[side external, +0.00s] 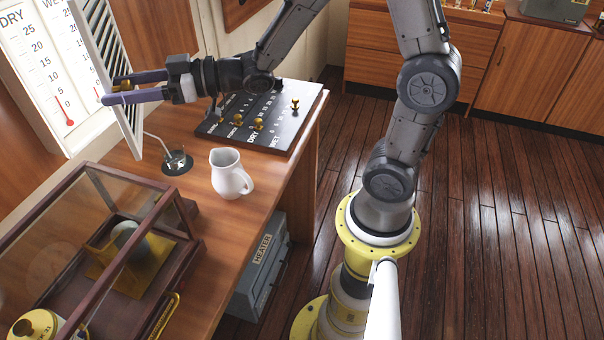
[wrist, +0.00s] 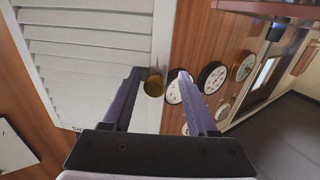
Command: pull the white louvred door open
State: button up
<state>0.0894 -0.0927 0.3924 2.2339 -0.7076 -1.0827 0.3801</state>
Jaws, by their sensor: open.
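The white louvred door (side external: 107,72) stands partly open in the side view, seen nearly edge-on and swung out from a white case with dry and wet thermometers. It also shows in the wrist view (wrist: 90,50), filling the upper left. A round brass knob (wrist: 154,84) sits near the door's edge. My gripper (side external: 108,89) is open at the door, and its two purple fingers reach to either side of the knob. In the wrist view the knob lies between the fingertips (wrist: 158,72). I cannot tell whether either finger touches it.
A white jug (side external: 231,174) and a small dark-based stand (side external: 177,162) are on the desk below my gripper. A black board with brass knobs (side external: 262,116) lies to the right. A glass-topped case (side external: 95,235) fills the front left. Round dials (wrist: 212,77) hang on the wooden wall.

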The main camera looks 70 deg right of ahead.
jog(key=shift+w+a+m+t+h, duration=1.2)
jog(key=shift+w+a+m+h, duration=1.6)
jog(key=shift+w+h, duration=1.9)
jog(key=s, duration=1.3)
jog(key=shift+s+d+r+m, duration=0.8)
jog(key=shift+s+d+r, duration=1.85)
jog(key=shift+d+r, duration=2.5)
jog(key=s+d+f+n+g, duration=0.1)
jog(key=s+d+f+g, duration=0.1)
jog(key=s+f+g, duration=0.55)
jog(key=s+d+f+g, duration=0.2)
jog(key=s+f+g, duration=0.3)
jog(key=s+f, duration=0.55)
jog(key=s+a+f+m+g+y, duration=0.1)
jog(key=s+a+f+g+y, duration=0.1)
jog(key=f+g+y, duration=0.5)
jog(key=shift+a+f+m+y, duration=0.4)
jog(key=shift+a+f+y, duration=0.2)
jog(key=shift+f, duration=0.25)
